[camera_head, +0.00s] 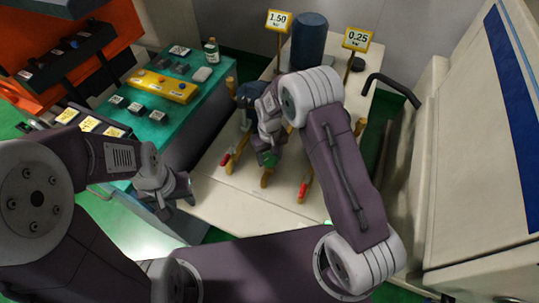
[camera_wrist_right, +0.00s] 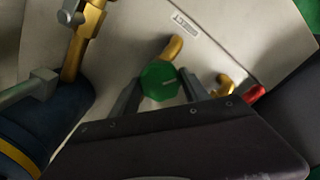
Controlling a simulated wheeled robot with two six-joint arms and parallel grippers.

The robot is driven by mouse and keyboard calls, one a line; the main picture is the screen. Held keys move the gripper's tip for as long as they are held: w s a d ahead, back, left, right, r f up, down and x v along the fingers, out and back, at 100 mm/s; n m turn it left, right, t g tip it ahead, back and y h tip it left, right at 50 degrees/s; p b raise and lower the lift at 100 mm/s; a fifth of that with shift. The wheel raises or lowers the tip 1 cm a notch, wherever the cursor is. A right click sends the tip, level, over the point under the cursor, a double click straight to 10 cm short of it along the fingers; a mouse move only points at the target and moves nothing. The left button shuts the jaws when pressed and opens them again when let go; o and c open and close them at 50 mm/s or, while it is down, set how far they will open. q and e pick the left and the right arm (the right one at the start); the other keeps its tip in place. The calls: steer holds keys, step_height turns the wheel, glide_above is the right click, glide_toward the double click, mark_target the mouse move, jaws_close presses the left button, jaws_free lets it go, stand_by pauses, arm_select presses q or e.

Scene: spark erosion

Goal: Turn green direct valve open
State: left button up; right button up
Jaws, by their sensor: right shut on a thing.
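The green direct valve (camera_wrist_right: 158,80) is a green many-sided knob on a yellow pipe. In the right wrist view it sits between the two fingers of my right gripper (camera_wrist_right: 158,92), which is shut on it. In the head view the green valve (camera_head: 268,158) shows just below my right gripper (camera_head: 264,148), partly covered by it. My left gripper (camera_head: 180,190) is at the left, away from the valve, over the edge of the pale bench; I cannot tell its finger opening.
Two red-handled valves (camera_head: 227,160) (camera_head: 303,190) stand on yellow pipes either side. A dark blue cylinder (camera_head: 309,40) stands behind, between signs reading 1.50 (camera_head: 279,20) and 0.25 (camera_head: 356,39). A green-topped table (camera_head: 150,130) with a yellow control box (camera_head: 162,86) is left; a white cabinet (camera_head: 470,180) is right.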

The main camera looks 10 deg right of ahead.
mark_target(270, 158)
steer(key=n+p, duration=0.1)
steer(key=n, duration=0.5)
steer(key=shift+w+r, duration=0.1)
steer(key=shift+r, duration=0.05)
steer(key=n+p, duration=0.1)
steer(key=n, duration=0.5)
steer(key=shift+n, duration=0.3)
steer(key=o, duration=1.4)
step_height(270, 158, up, 9)
